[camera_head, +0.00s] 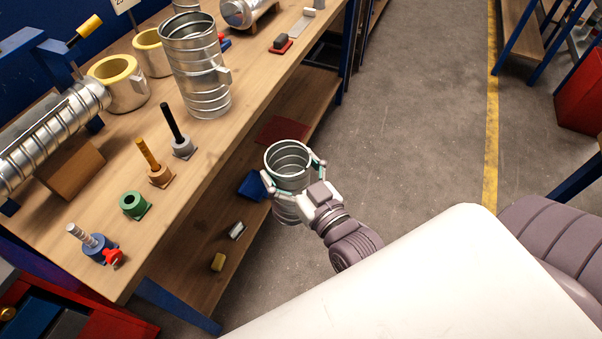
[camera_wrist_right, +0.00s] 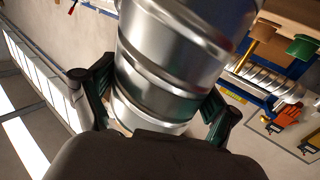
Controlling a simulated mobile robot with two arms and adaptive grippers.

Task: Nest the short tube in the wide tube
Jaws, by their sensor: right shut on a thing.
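The short tube (camera_head: 289,162) is a shiny ribbed metal cylinder with an open top. My right gripper (camera_head: 294,178) is shut around its sides and holds it upright in the air, off the front edge of the bench. In the right wrist view the tube (camera_wrist_right: 165,70) fills the middle, with a finger on each side. The wide tube (camera_head: 197,75), a taller ribbed metal cylinder with a side stub, stands upright on the bench, its open mouth up. It is up and left of my right gripper, apart from the held tube. My left gripper is not in view.
A lower shelf (camera_head: 268,95) holds small blocks. The floor (camera_head: 420,110) to the right is clear.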

